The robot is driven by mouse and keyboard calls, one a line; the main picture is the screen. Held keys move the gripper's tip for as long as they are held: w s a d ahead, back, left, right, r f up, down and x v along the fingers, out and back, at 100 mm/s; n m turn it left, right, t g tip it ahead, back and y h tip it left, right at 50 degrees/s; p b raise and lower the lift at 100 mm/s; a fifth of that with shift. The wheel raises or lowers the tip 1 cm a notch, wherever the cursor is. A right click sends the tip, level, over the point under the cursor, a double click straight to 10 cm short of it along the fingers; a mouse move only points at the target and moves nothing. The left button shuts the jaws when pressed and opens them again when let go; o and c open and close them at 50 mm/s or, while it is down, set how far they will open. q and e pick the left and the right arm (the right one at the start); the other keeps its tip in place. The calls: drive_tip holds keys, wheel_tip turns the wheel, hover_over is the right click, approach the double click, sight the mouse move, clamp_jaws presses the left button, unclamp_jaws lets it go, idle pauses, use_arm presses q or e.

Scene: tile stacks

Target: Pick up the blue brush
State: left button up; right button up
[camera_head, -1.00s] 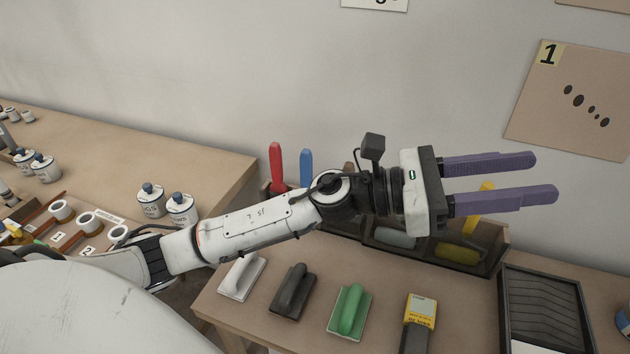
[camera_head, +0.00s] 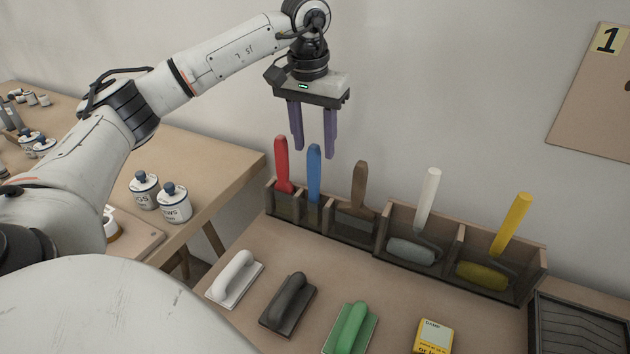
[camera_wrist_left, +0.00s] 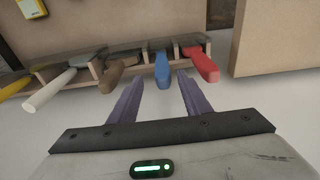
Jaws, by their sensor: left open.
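The blue brush (camera_head: 314,172) stands handle up in a compartment of the wooden rack (camera_head: 545,272) by the wall. Its lower end is partly hidden by the rack. My left gripper (camera_head: 313,152) points down above the rack, open and empty, with its purple fingers a little above the blue handle. In the left wrist view the blue brush (camera_wrist_left: 162,70) lies ahead of my left gripper (camera_wrist_left: 160,80), roughly in line with the gap between the fingers. The handle is not clearly between them. My right gripper is not in view.
A red-handled tool (camera_head: 282,165) stands close left of the blue brush and a brown-handled one (camera_head: 359,185) to its right. White (camera_head: 428,200) and yellow (camera_head: 512,222) rollers stand further right. Trowels, including a green one (camera_head: 351,325), lie in front.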

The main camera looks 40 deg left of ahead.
sight(314, 168)
use_arm(q)
wheel_tip(314, 168, down, 3)
drive_tip(key=shift+w+r, duration=0.15)
drive_tip(key=f, duration=0.5)
drive_tip(key=shift+w+a, duration=0.25)
drive_tip(key=shift+a, duration=0.15)
drive_tip(key=shift+c, duration=0.2)
clamp_jaws()
